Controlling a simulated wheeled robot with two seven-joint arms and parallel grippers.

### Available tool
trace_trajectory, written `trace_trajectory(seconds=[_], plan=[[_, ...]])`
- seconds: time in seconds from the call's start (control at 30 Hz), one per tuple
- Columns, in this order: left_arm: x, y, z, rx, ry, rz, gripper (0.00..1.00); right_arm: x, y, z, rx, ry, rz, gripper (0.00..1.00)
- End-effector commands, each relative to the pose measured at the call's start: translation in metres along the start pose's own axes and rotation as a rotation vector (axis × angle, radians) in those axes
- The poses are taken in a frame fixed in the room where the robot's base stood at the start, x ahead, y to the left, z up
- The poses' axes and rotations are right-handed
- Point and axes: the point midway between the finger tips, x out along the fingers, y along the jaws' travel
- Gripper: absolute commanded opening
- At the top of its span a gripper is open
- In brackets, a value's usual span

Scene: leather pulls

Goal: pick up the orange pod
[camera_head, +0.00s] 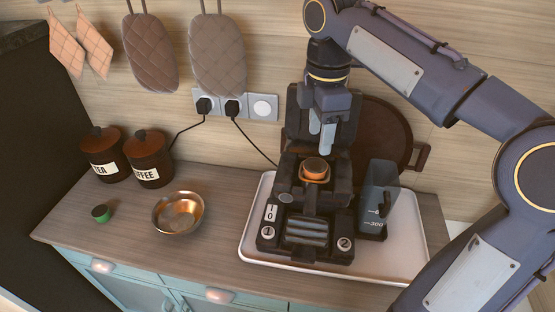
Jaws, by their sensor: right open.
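The orange pod (314,171) sits upright in the pod seat of the black coffee machine (268,232), with a brown top and an orange rim. My right gripper (321,137) comes down from above, its two pale fingers pointing down. It is open and empty, and in the picture its fingertips are just above the pod, apart from it. My left gripper is out of view.
The machine and a clear water tank (377,197) stand on a white tray (254,223). A green pod (101,213), a copper bowl (179,212) and tea (103,154) and coffee canisters (148,158) are to the left. A round brown board (385,130) leans behind.

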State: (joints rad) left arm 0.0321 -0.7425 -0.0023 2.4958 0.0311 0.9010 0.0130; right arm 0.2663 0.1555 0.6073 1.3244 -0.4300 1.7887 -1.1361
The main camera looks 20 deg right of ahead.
Motion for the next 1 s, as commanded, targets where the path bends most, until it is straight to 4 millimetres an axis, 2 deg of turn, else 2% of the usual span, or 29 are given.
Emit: trace_trajectory(seconds=[0.33,0.6,0.87,1.0], plan=[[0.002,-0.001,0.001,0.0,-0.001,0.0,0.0,0.035,0.0,0.001,-0.012,-0.002,-0.007,0.49],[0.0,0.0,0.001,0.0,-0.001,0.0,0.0,0.072,-0.001,-0.001,-0.011,-0.001,-0.005,0.49],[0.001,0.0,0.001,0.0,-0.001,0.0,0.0,0.077,-0.001,-0.001,-0.011,0.0,-0.004,0.49],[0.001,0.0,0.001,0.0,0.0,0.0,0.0,0.077,-0.001,-0.001,-0.01,0.0,-0.005,0.34]])
